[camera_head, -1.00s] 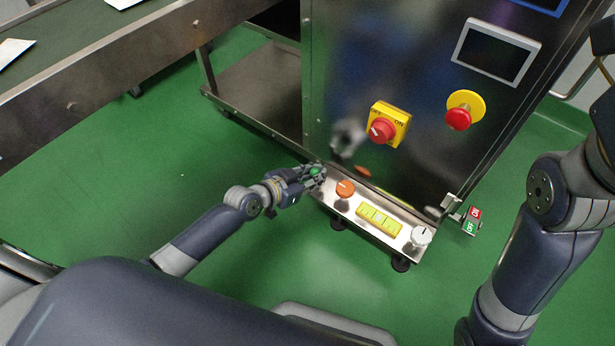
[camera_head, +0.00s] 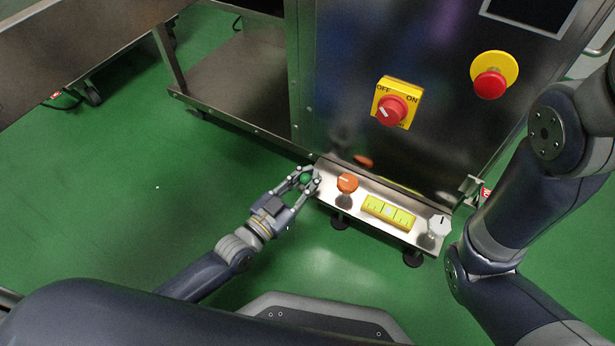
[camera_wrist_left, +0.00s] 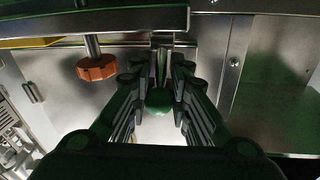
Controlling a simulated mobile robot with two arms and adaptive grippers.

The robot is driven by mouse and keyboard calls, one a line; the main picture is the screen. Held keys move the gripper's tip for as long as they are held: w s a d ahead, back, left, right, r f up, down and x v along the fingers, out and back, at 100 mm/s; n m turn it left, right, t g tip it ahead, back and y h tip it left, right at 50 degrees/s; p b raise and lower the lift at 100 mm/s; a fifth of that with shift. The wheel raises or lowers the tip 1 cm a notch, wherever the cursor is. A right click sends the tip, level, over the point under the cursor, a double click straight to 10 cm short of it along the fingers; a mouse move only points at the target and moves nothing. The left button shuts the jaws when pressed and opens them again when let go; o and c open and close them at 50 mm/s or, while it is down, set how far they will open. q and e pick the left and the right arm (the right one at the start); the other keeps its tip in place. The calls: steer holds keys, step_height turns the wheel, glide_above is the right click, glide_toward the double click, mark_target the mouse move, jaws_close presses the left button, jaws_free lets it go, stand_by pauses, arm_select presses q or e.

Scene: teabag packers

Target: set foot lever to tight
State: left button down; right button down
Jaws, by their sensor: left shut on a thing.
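A lever with a round green knob (camera_head: 305,179) sits at the left end of the low steel panel, by the machine's lower corner. My left gripper (camera_head: 308,176) is shut on this knob, with a finger on each side. In the left wrist view the green knob (camera_wrist_left: 158,99) lies between the two dark fingers, below a steel bar. The lever's stem is mostly hidden, and I cannot read its setting. My right arm (camera_head: 525,195) shows at the right; its gripper is out of view.
The low panel (camera_head: 333,173) also carries an orange knob (camera_head: 347,183), a yellow label block (camera_head: 388,212) and a white knob (camera_head: 439,225). Above are a red rotary switch (camera_head: 391,110) and an emergency stop (camera_head: 490,82). Green floor (camera_head: 110,190) is clear at left.

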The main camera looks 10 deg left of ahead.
arm_select(q)
steer(key=shift+s, duration=0.15)
steer(key=c, duration=1.5)
jaws_free()
steer(key=shift+a, duration=0.1)
steer(key=shift+r, duration=0.1)
steer(key=shift+r, duration=0.25)
step_height(320, 180, up, 9)
steer(key=shift+r, duration=0.1)
steer(key=shift+r, duration=0.1)
